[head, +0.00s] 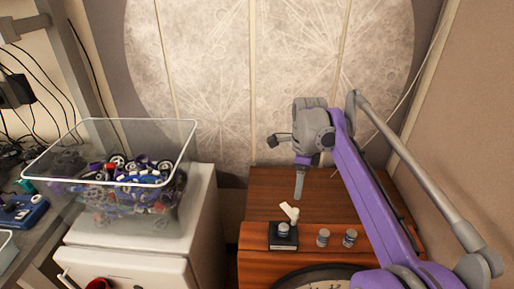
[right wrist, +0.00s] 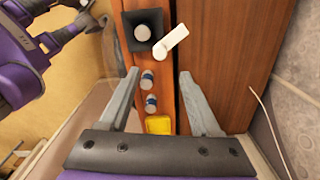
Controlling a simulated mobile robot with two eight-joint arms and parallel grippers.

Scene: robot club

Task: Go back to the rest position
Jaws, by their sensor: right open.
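My right gripper (head: 299,192) hangs fingers-down over the wooden cabinet top (head: 345,195), behind the small items there. The right wrist view shows its two fingers (right wrist: 160,88) spread apart with nothing held between them. Small cylinders show beyond and between the fingers in that view, apart from them. My purple right arm reaches in from the lower right of the head view. I do not make out my left gripper in either view.
A black square block (head: 283,241) with a cylinder on it, a white piece (head: 290,212) and two small cylinders (head: 323,238) are near the cabinet's front. A clear bin (head: 120,215) of colourful parts stands on a white cabinet (head: 195,205). A wall rises close on the right.

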